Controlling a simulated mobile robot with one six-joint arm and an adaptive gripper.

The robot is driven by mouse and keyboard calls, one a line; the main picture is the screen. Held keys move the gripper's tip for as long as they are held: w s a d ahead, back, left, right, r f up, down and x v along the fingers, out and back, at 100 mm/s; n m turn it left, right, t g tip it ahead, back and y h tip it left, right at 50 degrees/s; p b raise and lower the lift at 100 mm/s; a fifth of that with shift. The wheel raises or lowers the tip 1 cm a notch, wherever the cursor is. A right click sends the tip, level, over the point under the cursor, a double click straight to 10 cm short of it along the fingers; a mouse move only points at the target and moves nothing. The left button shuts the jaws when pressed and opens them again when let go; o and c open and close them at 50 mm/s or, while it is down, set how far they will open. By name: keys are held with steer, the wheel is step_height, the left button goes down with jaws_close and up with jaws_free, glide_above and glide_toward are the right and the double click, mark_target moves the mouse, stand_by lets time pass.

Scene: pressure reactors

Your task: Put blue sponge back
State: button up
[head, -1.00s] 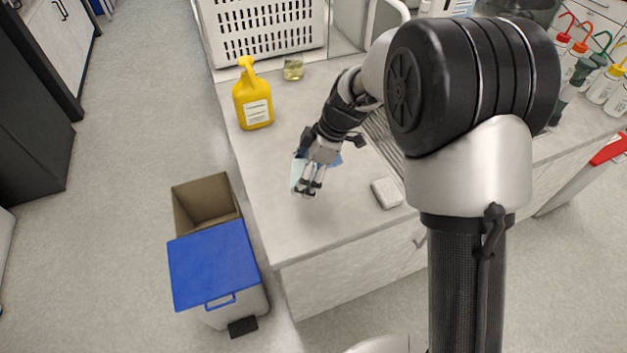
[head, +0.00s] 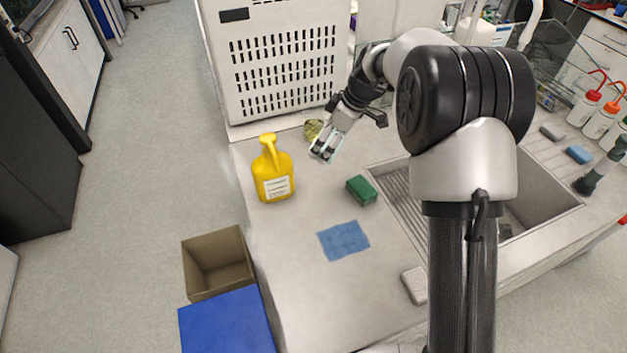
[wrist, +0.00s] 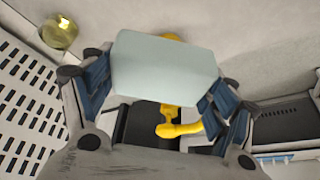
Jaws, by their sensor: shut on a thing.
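My gripper (head: 322,152) is shut on a pale blue-grey block (wrist: 165,70), held between its blue finger pads in the wrist view. In the head view the block is small and mostly hidden by the fingers, so I cannot tell whether it is a sponge. The gripper is over the back of the counter, between the yellow bottle (head: 272,172) and the green sponge (head: 361,190). A blue sponge (head: 579,154) lies on the far right rim of the sink, with a grey sponge (head: 551,133) beside it.
A blue cloth (head: 343,240) lies flat on the counter. A small glass with yellowish contents (head: 312,130) stands behind my gripper, near the white perforated crate (head: 280,60). The sink (head: 545,205) is at right. Wash bottles (head: 598,121) stand beyond it. A white block (head: 414,284) lies near the front.

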mark_target(321, 195)
step_height(321, 195, down, 20)
steer(key=b, duration=0.4)
steer(key=shift+d+r, duration=0.1)
steer(key=shift+r, duration=0.05)
steer(key=shift+b, duration=0.3)
steer(key=shift+f+b, duration=0.2)
steer(key=shift+b, duration=0.1)
steer(key=o, duration=1.1)
steer(key=shift+r+p, duration=0.2)
steer(key=shift+p, duration=0.1)
steer(key=shift+d+r, duration=0.1)
steer(key=shift+r, duration=0.3)
steer(key=p+v, duration=0.2)
steer(key=v, duration=0.9)
steer(key=shift+s+d+r, duration=0.1)
steer(key=shift+r, duration=0.05)
